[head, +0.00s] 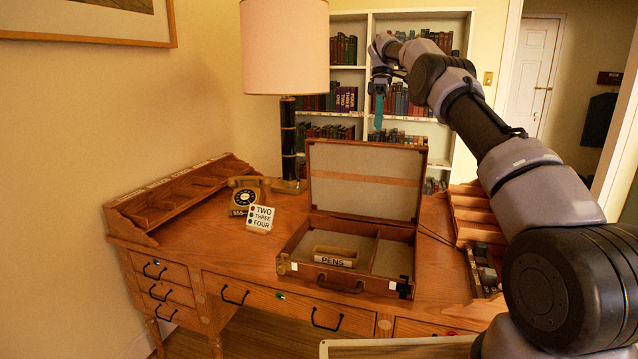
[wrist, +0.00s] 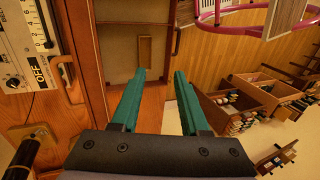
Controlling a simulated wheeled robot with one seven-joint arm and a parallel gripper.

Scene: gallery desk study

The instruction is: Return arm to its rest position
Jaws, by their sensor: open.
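My arm reaches up from the right side of the head view. My gripper (head: 379,110) is raised above and behind the open briefcase, in front of the bookshelf. In the wrist view its two green fingers (wrist: 160,90) stand apart with nothing between them. The wooden briefcase (head: 345,284) stands on the desk with its lid up. A holder labelled PENS (head: 335,260) lies in its left compartment. I cannot tell whether the gripper's far side is near the shelf.
The desk (head: 225,260) carries a lamp (head: 285,50), an old telephone (head: 245,196) and a TWO THREE FOUR block (head: 260,218). A bookshelf (head: 400,125) stands behind. The wrist view shows a dial panel marked OFF (wrist: 25,45), a pink ring frame (wrist: 225,12) and wooden boxes (wrist: 255,95).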

